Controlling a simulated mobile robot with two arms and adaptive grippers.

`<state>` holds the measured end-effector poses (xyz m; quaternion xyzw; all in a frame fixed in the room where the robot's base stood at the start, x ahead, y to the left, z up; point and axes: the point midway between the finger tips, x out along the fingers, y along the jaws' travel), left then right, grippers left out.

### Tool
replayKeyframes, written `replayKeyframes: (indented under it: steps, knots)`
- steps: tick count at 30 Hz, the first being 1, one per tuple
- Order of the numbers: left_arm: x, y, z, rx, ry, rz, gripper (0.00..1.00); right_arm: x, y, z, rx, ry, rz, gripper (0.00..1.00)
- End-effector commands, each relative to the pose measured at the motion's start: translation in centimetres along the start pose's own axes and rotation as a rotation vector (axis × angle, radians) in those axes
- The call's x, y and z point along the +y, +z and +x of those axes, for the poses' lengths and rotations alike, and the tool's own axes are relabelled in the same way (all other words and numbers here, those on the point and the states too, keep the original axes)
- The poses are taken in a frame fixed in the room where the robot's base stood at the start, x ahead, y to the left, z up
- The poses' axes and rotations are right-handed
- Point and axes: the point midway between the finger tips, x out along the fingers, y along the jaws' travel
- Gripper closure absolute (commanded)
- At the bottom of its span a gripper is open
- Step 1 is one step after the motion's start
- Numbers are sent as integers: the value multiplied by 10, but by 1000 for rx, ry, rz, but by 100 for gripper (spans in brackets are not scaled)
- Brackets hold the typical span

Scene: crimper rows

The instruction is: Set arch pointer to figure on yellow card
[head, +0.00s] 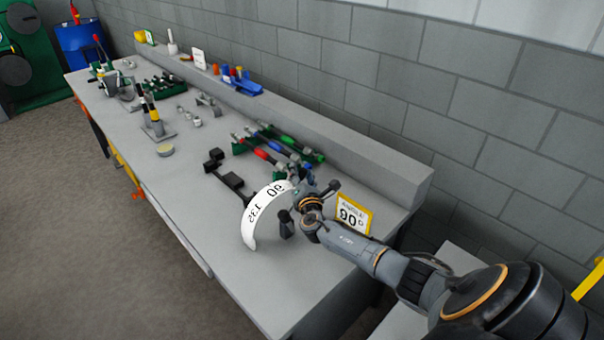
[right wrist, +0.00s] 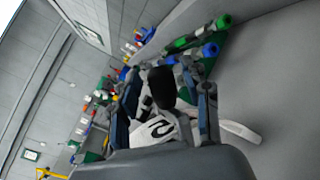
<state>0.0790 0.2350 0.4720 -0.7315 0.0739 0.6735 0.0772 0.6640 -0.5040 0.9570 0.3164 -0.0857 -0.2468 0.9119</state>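A white curved arch scale (head: 250,222) with black figures, 90 and 132 among them, stands near the front end of the bench. A yellow-edged card (head: 352,213) stands to its right; its figure appears upside down and looks like 90. My right gripper (head: 303,187) is at the arch's right end. In the right wrist view its two fingers (right wrist: 166,104) are apart, with a black knob (right wrist: 161,86) between them and visible space beside it. Part of the arch (right wrist: 160,132) shows below the knob. The pointer's setting is hidden by my gripper. My left gripper is out of view.
Red, blue and green handled tools (head: 275,148) lie on a rack just behind the arch. A black device (head: 228,178) lies left of it. More tools and a blue bin (head: 238,84) stand farther along the bench (head: 200,225). The bench's front corner is clear.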

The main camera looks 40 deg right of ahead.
Motion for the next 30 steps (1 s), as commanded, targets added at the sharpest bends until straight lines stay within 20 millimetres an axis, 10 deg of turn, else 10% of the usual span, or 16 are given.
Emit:
replayKeyframes:
  steps: [6, 26, 27, 30]
  knots:
    - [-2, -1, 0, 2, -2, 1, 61, 0, 0, 0, 0, 0, 0, 100]
    - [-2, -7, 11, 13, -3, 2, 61, 18, 4, -8, -57, 47, -103, 100]
    - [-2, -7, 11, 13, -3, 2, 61, 18, 4, -8, -57, 47, -103, 70]
    - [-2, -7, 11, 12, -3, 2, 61, 18, 3, -8, -57, 46, -102, 51]
